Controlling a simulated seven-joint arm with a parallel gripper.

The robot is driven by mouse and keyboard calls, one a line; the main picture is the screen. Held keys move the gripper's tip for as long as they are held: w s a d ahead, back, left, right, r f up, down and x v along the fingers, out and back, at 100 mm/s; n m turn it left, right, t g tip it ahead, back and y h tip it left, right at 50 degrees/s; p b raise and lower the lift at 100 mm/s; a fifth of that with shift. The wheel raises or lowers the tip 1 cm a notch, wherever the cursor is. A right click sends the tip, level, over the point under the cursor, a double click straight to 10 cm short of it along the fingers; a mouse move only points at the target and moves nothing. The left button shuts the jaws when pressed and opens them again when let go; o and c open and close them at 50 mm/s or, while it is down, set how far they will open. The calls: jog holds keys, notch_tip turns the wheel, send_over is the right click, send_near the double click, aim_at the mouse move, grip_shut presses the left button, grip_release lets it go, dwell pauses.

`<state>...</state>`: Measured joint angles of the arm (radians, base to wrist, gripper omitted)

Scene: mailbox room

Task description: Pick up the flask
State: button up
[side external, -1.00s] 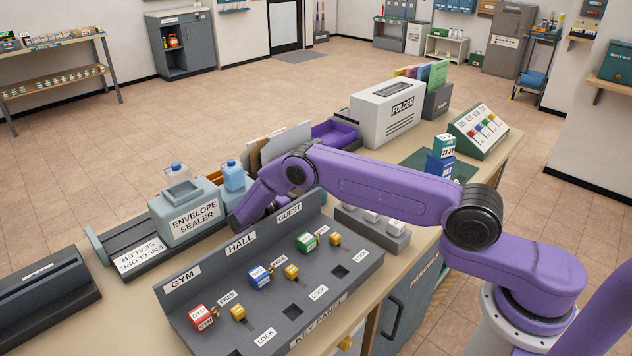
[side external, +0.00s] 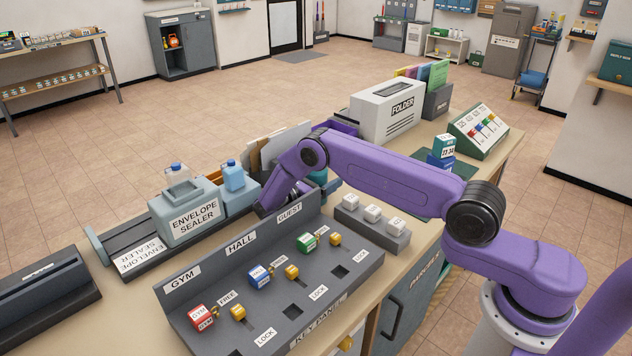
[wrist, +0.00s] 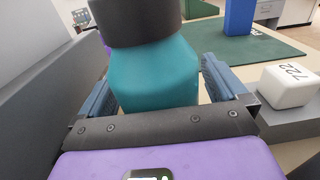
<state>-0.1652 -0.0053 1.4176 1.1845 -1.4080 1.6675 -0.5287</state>
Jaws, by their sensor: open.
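The flask (wrist: 155,75) is teal with a dark cap (wrist: 135,20) and fills the middle of the wrist view. My gripper (wrist: 160,92) is open, with one blue-grey finger on each side of the flask. I cannot tell whether either finger touches it. In the side view, a teal part of the flask (side external: 320,174) shows behind my gripper (side external: 312,190), low behind the GUEST end of the key panel. Most of the flask is hidden there by my arm.
The grey key panel (side external: 330,262) stands in front of my gripper. A rack with white cubes (side external: 372,214) is to the right. The envelope sealer (side external: 185,212) is to the left, and upright envelopes (side external: 280,146) stand behind.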

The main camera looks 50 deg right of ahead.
jog(key=c, duration=1.3)
jog(key=shift+o, duration=0.2)
